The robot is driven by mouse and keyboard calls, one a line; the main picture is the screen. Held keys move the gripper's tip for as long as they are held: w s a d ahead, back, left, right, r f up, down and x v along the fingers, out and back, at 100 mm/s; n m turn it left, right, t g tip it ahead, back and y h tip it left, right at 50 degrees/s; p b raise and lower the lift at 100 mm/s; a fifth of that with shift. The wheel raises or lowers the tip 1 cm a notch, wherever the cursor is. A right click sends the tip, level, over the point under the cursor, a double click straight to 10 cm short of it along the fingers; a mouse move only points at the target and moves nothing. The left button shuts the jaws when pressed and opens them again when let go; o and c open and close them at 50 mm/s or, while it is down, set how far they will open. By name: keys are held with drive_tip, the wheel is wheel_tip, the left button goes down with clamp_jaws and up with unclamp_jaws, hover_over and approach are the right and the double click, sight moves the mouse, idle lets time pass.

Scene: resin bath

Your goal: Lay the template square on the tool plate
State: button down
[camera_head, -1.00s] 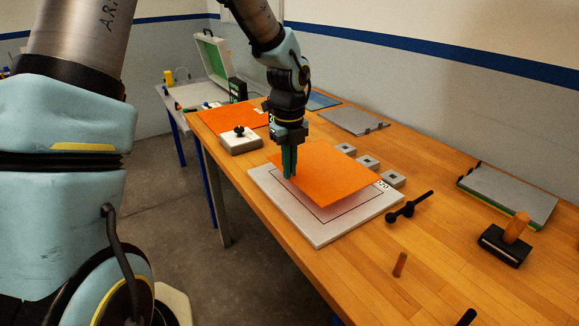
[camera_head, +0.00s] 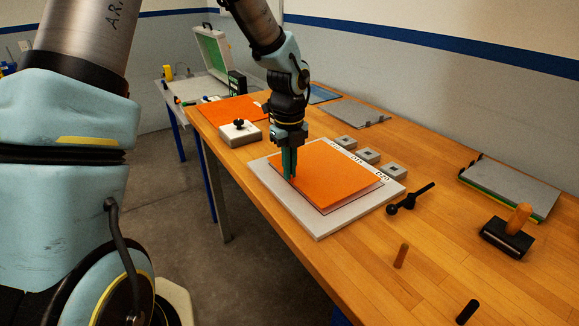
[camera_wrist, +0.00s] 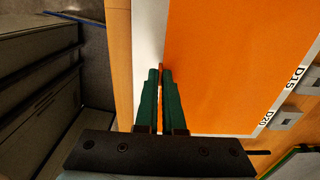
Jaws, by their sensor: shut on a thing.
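The template square, a thin orange sheet (camera_head: 325,175), is over the white tool plate (camera_head: 316,226), roughly within the black outline drawn on it. A pale strip inside the outline shows along its front right edge. I cannot tell whether the sheet touches the plate or is just above it. My gripper (camera_head: 290,177) is shut on the left edge of the sheet. In the wrist view, the green fingers of my gripper (camera_wrist: 161,72) meet at the edge of the orange sheet (camera_wrist: 235,60), with white plate (camera_wrist: 150,30) showing to the left.
Several grey square blocks (camera_head: 369,155) sit along the plate's back edge. A black handled tool (camera_head: 410,199) lies close to its right corner. A white block with a black knob (camera_head: 240,134) and another orange sheet (camera_head: 222,110) are behind left. A wooden-handled block (camera_head: 508,238) stands right.

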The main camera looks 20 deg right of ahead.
drive_tip(key=shift+f+b, duration=0.45)
drive_tip(key=shift+f, duration=0.6)
drive_tip(key=c, duration=0.9)
unclamp_jaws()
drive_tip(key=shift+c, duration=0.2)
drive_tip(key=shift+r+p, duration=3.55)
drive_tip(key=shift+r, duration=0.05)
